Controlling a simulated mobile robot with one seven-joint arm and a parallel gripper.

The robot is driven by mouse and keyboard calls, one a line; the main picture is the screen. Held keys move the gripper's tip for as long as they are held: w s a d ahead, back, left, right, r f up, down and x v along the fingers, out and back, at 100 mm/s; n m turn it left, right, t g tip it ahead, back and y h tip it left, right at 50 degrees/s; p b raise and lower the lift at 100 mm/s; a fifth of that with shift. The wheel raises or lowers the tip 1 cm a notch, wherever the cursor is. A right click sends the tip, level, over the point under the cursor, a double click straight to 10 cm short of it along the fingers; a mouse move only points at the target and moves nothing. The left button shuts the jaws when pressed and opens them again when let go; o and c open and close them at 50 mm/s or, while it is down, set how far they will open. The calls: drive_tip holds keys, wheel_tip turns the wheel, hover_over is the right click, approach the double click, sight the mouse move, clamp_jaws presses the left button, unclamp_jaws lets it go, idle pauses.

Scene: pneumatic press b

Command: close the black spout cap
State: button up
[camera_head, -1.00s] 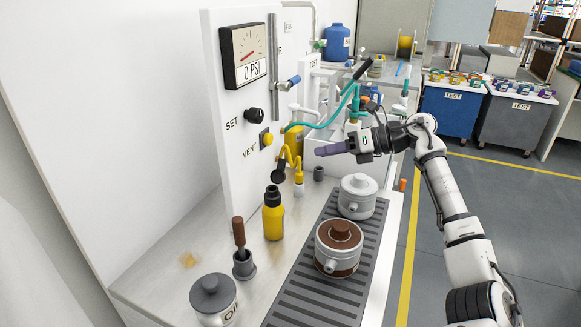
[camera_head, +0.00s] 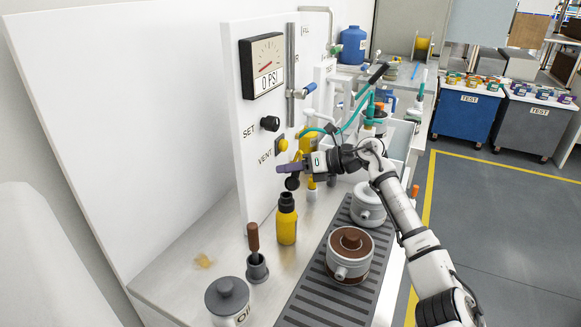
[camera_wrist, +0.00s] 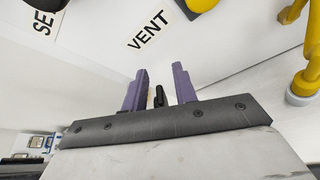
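A round black spout cap (camera_head: 292,183) shows in the head view just below my gripper fingers, beside a yellow spout (camera_head: 312,185) on a white base. It looks swung away from the spout's opening. The spout's yellow body also shows at the right edge of the wrist view (camera_wrist: 305,75). My gripper (camera_head: 282,169) is above the cap, its purple fingers pointing left towards the panel. In the wrist view the fingers (camera_wrist: 159,80) are apart, with a small black piece (camera_wrist: 158,96) showing between them; I cannot tell whether this is the cap or whether it is touched.
A yellow bottle (camera_head: 287,225) with a black top stands in front of the spout. A grey pot (camera_head: 368,205) and a brown pot (camera_head: 349,257) sit on the slatted strip to the right. The white panel, with its yellow VENT button (camera_head: 282,146), rises behind.

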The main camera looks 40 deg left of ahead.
clamp_jaws()
